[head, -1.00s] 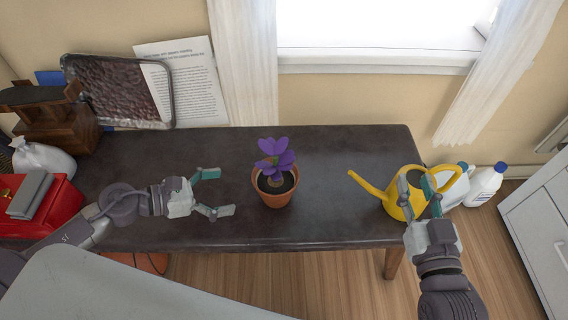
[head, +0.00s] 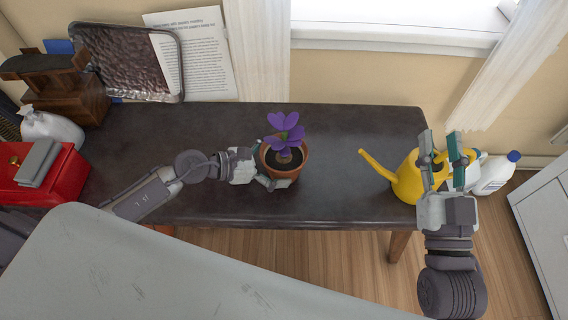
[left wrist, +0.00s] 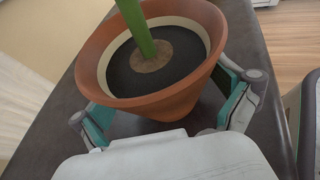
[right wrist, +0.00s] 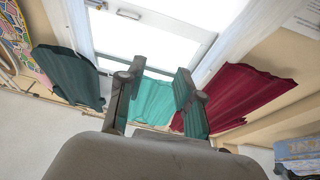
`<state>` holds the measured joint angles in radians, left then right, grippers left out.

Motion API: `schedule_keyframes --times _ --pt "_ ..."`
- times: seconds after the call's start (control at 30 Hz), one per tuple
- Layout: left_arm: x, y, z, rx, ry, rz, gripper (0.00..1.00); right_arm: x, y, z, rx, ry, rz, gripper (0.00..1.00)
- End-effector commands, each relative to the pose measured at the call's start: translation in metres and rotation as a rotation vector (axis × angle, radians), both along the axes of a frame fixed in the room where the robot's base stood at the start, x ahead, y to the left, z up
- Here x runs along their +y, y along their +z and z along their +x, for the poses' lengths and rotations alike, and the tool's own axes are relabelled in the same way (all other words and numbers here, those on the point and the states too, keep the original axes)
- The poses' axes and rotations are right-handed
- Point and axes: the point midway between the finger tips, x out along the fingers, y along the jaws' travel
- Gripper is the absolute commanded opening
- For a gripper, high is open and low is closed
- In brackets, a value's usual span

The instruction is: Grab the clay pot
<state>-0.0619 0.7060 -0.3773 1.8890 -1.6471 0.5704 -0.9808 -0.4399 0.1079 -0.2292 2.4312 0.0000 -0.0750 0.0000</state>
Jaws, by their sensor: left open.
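The clay pot (head: 291,171) stands upright on the dark table (head: 335,150), holding dark soil and a purple flower (head: 284,135). My left gripper (head: 267,172) is at the pot's left and front side. In the left wrist view the pot (left wrist: 165,108) fills the space between the gripper's teal-padded fingers, one on each side. These fingers are open; whether they touch the pot I cannot tell. My right gripper (head: 442,160) is open and empty, fingers pointing up in front of the yellow watering can in the head view.
The yellow watering can (head: 405,182) stands at the table's right end. White bottles (head: 497,174) are beyond it. A red box (head: 60,178), a white sack (head: 52,130) and a dark tray (head: 130,65) are at the left. The table between pot and can is clear.

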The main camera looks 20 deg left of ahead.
Motion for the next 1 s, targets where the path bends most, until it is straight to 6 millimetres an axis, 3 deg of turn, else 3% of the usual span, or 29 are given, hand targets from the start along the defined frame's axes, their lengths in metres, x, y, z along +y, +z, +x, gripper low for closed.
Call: schedule_keyframes --times 0.1,0.37,0.73,1.0 --pt "-0.0099 -0.0054 0.0067 0.001 0.0 -0.002 1.0 0.0006 0.0063 -0.0024 -0.042 0.002 0.012 0.35" --pt "-0.0116 -0.0063 0.0082 0.001 0.0 0.001 1.0 0.0006 0.0093 -0.0034 -0.056 0.003 0.015 0.35" --pt "-0.0114 -0.0061 0.0081 0.001 0.0 0.0 0.4 0.0005 0.0091 -0.0032 -0.056 0.003 0.015 0.35" --pt "-0.0116 -0.0036 0.0088 -0.003 0.001 -0.002 0.4 0.0005 0.0095 -0.0031 -0.054 0.002 0.015 0.35"
